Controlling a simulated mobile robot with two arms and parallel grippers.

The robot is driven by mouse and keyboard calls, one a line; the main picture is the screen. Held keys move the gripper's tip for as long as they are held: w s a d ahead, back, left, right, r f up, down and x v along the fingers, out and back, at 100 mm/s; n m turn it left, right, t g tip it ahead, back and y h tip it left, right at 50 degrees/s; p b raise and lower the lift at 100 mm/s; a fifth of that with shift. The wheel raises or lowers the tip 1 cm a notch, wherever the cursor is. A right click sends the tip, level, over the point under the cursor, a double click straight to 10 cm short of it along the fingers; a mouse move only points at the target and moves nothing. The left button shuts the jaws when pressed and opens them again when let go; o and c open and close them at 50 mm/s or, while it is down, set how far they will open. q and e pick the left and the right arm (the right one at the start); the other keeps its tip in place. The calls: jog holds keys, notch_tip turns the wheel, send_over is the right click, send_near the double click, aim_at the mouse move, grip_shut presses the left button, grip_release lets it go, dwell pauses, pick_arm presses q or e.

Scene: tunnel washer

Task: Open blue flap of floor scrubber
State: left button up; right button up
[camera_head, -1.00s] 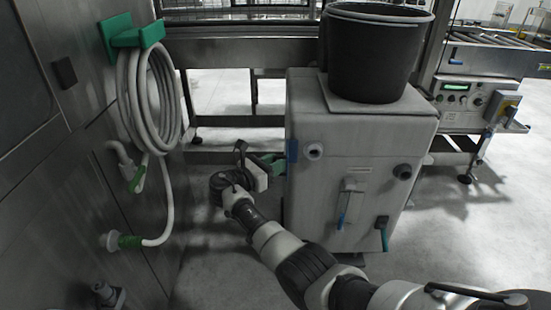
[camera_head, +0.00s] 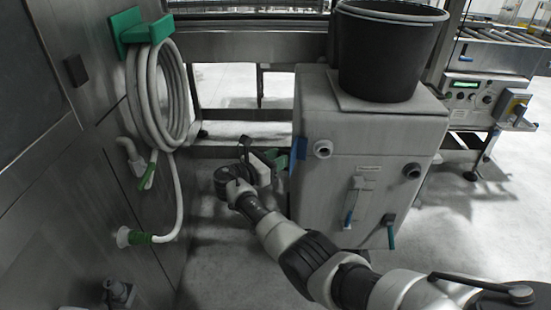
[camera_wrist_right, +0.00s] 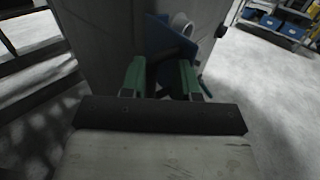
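The pale grey box-shaped machine (camera_head: 330,200), which I take as the floor scrubber, stands mid-view with a dark bucket on top. Its blue flap (camera_head: 298,154) is at the left edge of the front, beside a round white port (camera_head: 322,149). The flap looks angled out from the box. My right gripper (camera_head: 283,161) is just left of the flap. In the right wrist view the blue flap (camera_wrist_right: 158,36) lies just beyond the green fingertips of my right gripper (camera_wrist_right: 161,76). The fingers are apart with a gap between them; contact with the flap cannot be told. My left gripper is not in view.
A steel wall with a coiled hose (camera_head: 160,95) on a green holder stands at the left. The black bucket (camera_head: 388,50) rests on the box. A control panel (camera_head: 478,97) and roller conveyor are at the right. The floor at right is clear.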

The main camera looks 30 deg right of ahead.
jog(key=shift+o, duration=0.4)
jog(key=shift+w+d+r, duration=0.2)
jog(key=shift+d+r, duration=0.15)
jog(key=shift+d, duration=0.25)
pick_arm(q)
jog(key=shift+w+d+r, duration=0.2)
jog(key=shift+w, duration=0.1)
pick_arm(e)
jog(key=v, duration=1.2)
jog(key=shift+f, duration=0.35)
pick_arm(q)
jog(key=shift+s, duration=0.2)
